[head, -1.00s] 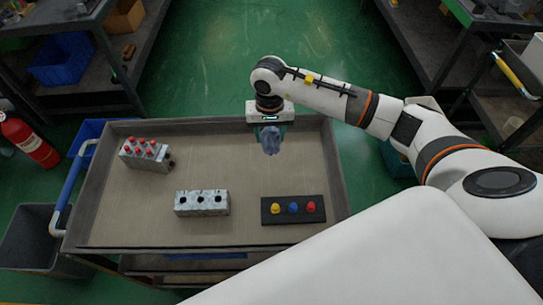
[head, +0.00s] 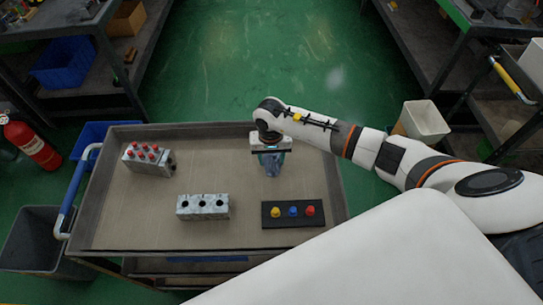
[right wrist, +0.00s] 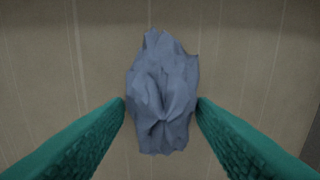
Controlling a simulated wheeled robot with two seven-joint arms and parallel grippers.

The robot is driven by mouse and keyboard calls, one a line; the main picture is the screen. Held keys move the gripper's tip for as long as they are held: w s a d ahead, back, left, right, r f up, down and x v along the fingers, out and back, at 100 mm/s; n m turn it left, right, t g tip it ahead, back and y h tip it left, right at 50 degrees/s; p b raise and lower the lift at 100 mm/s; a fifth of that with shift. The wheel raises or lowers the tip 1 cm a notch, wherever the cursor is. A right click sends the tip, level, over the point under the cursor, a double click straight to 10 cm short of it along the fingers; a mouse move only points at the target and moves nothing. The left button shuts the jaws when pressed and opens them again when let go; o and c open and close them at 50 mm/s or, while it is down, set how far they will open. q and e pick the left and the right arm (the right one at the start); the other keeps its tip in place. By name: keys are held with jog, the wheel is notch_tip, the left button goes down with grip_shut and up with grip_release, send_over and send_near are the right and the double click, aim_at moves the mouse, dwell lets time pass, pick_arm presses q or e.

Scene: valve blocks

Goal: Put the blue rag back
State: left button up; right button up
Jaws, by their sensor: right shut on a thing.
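The blue rag (right wrist: 162,95) is a crumpled grey-blue cloth. In the right wrist view it sits between the two green fingers of my right gripper (right wrist: 161,108), which touch it on both sides. In the head view my right gripper (head: 271,158) points down over the back right of the tray cart, shut on the rag. The rag's lower end shows under the fingers, close to the tray surface. I cannot tell whether it touches the tray. My left gripper is in neither view.
On the tray (head: 120,210) stand a block with red knobs (head: 150,158), a grey block with holes (head: 203,206) and a black plate with yellow, blue and red plugs (head: 292,213). The tray has raised rims. The tray's middle is clear.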

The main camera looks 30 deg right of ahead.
aim_at(271, 158)
jog(key=shift+f, duration=0.1)
jog(key=o, duration=0.9)
jog(key=shift+w+r, duration=0.1)
jog(key=shift+r, duration=0.3)
notch_tip(271, 158, up, 11)
jog(key=shift+a+r+b, duration=0.15)
jog(key=shift+r+b, duration=0.05)
jog(key=shift+b, duration=0.95)
